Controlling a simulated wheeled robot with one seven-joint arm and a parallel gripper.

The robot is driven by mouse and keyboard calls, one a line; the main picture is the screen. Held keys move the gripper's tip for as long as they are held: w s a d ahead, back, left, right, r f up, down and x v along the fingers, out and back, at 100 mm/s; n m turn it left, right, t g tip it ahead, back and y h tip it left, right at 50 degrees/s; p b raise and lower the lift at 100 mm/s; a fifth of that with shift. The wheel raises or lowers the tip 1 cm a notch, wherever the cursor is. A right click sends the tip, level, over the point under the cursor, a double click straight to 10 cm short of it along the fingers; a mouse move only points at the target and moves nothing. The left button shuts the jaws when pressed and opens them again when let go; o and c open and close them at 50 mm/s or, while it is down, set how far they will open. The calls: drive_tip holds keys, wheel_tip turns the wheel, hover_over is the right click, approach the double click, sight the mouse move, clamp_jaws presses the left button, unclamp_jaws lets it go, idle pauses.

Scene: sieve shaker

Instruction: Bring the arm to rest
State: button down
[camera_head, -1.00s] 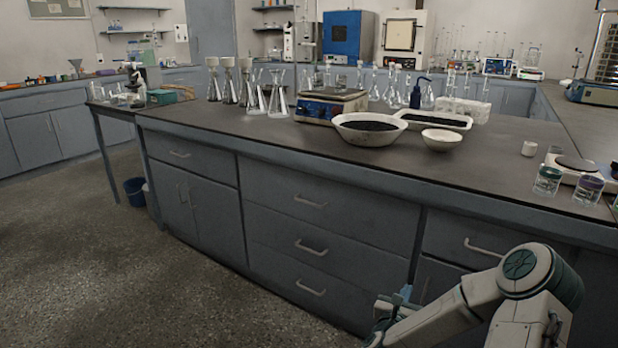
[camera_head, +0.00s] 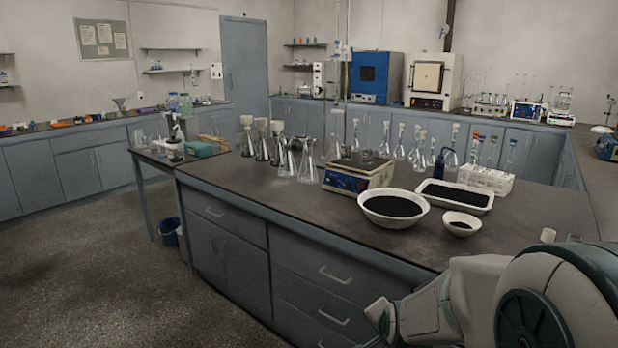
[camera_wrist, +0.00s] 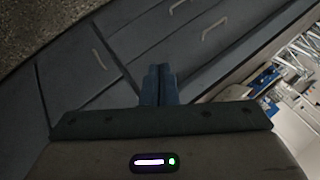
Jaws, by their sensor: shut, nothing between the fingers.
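My arm shows at the lower right of the head view, its white and dark green links in front of the island bench (camera_head: 290,215). The end of the arm is at the lower edge of that view, and its fingertips cannot be made out there. In the wrist view my gripper (camera_wrist: 160,84) is shut, its two blue-grey fingers side by side with nothing between them. Beyond the fingers are the bench's grey-blue drawer fronts, tilted in the picture, and the gripper appears clear of them.
On the bench stand a white bowl of dark grains (camera_head: 393,209), a small bowl (camera_head: 461,224), a tray (camera_head: 455,196), a blue-fronted balance (camera_head: 357,178) and several flasks (camera_head: 307,160). A blue bucket (camera_head: 169,232) is on the floor. Open floor (camera_head: 90,270) lies at left.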

drive_tip(key=s+r+n+g+p, duration=0.5)
drive_tip(key=s+r+n+p, duration=0.5)
drive_tip(key=s+r, duration=0.8)
drive_tip(key=shift+s+a+r+n, duration=0.15)
drive_tip(key=shift+s+a+n, duration=0.25)
drive_tip(key=shift+s, duration=0.55)
